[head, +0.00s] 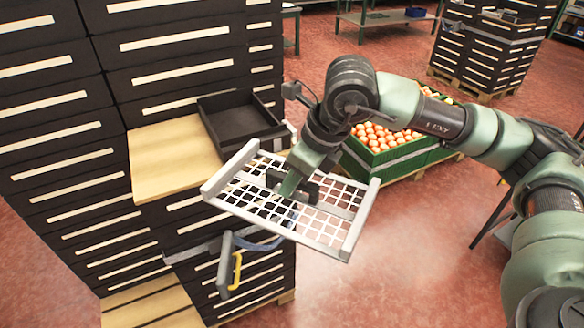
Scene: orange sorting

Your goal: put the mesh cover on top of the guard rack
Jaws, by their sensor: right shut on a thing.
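The mesh cover (230,168) is a white rectangular grid with pale raised rails at its two ends. It is tilted in the middle of the head view, in front of and partly over the corner of a stack of black crates. My right gripper (294,187) comes down over the middle of the grid and is shut on the mesh cover; the fingers hide the exact grip point. I cannot pick out a guard rack for certain. My left gripper is not in view.
Tall stacks of black crates (60,100) fill the left. A wooden board (165,160) and an open black tray (238,125) lie on the lower stack. A grey panel with a yellow handle (237,270) hangs at its side. Green crates of oranges (385,165) stand behind my right arm.

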